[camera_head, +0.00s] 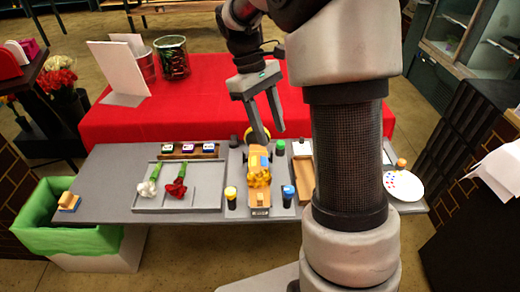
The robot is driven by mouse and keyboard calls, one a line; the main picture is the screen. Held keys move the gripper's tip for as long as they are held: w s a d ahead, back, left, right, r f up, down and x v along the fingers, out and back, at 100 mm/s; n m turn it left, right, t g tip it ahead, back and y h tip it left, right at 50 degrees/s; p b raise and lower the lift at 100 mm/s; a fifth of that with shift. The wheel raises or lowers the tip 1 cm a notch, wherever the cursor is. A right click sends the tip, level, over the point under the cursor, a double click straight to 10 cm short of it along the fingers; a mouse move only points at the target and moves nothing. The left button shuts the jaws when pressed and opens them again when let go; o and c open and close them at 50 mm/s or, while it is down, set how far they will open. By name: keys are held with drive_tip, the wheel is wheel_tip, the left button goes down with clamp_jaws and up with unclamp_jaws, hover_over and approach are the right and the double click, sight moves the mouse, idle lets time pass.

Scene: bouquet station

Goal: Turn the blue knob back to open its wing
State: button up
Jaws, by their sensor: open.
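The blue knob (288,194) is a short dark cylinder with a blue top, standing at the front right of the central fixture on the grey table. The fixture (259,200) is a tan strip carrying a yellow-orange bundle (258,178) with small blue and orange parts behind it. Which part is the blue knob's wing, and its position, I cannot tell. My gripper (267,128) is open and points down behind the bundle, apart from the blue knob and farther back. A yellow-and-dark round thing (257,135) shows at its left finger.
A yellow-topped knob (231,196) stands front left and a green-topped one (280,146) back right. A grey tray (150,199) holds white and red flowers at left. A round white palette (404,186) lies at right. My arm hides part of the table's right side.

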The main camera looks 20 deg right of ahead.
sight(288, 189)
drive_tip(key=b+x, duration=0.1)
drive_tip(key=x, duration=1.7)
drive_tip(key=shift+d+f+b, duration=0.1)
drive_tip(key=shift+f+b, duration=0.05)
drive_tip(key=shift+b, duration=0.2)
drive_tip(key=shift+c, duration=0.3)
drive_tip(key=c, duration=1)
